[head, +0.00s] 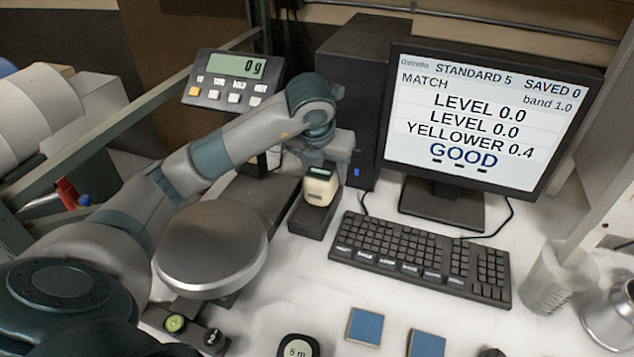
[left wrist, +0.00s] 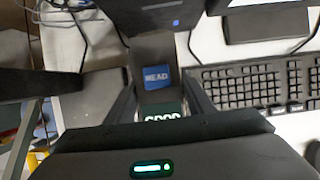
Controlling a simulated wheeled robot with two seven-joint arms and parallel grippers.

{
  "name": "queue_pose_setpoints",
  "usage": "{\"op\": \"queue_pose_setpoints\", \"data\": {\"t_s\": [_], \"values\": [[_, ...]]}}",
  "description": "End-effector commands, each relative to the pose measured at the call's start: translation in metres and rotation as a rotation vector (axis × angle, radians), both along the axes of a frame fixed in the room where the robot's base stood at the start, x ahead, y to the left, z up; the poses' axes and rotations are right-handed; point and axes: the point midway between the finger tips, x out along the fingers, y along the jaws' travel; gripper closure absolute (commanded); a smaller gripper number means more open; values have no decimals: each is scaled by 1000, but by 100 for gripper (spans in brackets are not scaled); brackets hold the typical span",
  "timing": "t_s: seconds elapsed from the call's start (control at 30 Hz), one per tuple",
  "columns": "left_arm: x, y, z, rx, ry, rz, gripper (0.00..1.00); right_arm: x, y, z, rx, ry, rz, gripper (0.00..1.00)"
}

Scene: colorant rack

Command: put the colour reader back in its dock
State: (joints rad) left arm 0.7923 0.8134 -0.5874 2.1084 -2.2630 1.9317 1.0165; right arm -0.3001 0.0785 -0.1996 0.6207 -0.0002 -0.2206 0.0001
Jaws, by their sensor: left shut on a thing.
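The colour reader (head: 319,190) is a small cream block with a dark top display. It is upright at the dark dock (head: 307,222), left of the keyboard. Whether it is fully seated or just above the dock, I cannot tell. My left gripper (head: 322,160) is shut on the reader from above. My right gripper is not in view.
The monitor (head: 480,120) shows GOOD, with the keyboard (head: 425,258) before it. A dark computer tower (head: 352,90) stands behind the dock. A round scale pan (head: 212,245) lies to the left. A clear beaker (head: 552,280) and blue squares (head: 365,326) are nearer the front.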

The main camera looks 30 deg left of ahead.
Motion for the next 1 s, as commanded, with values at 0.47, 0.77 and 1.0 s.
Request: {"op": "queue_pose_setpoints", "data": {"t_s": [0.47,0.77,1.0], "values": [[-2,23,-13,-2,-4,-1,100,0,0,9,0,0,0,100],[-3,23,-19,-1,0,0,100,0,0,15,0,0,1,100],[-3,23,-44,-1,1,0,100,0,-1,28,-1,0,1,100]]}}
